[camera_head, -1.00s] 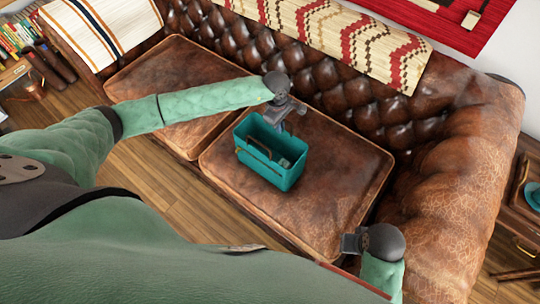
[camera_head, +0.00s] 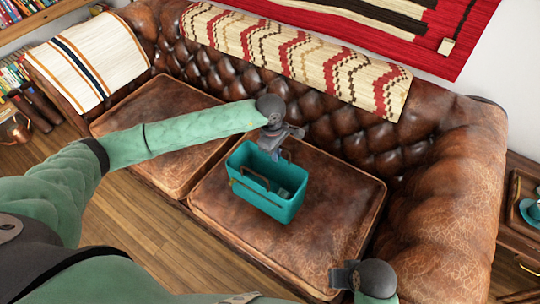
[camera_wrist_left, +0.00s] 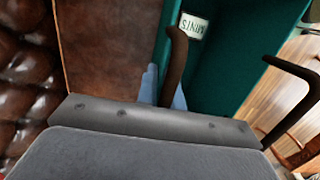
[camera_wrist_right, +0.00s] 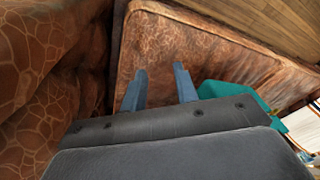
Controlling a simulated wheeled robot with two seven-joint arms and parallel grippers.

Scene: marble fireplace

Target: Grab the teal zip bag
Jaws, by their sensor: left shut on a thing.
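The teal zip bag (camera_head: 262,203) is open-topped with brown handles and stands out over the right seat cushion of the sofa. I cannot tell whether it rests on the cushion or hangs just above it. My left gripper (camera_head: 276,152) is at the bag's far rim, shut on a brown handle (camera_wrist_left: 174,62). The left wrist view shows the bag's teal side (camera_wrist_left: 240,65) and a small white label (camera_wrist_left: 192,26). My right gripper (camera_wrist_right: 160,88) is open and empty over the sofa's right end. A corner of the bag shows beyond it (camera_wrist_right: 232,92).
The brown leather sofa has a tufted back (camera_head: 330,125) behind the bag and a thick right arm (camera_head: 445,200). A patterned blanket (camera_head: 300,58) lies on the back, a striped one (camera_head: 88,60) at left. A side table (camera_head: 522,235) stands right. The cushion around the bag is bare.

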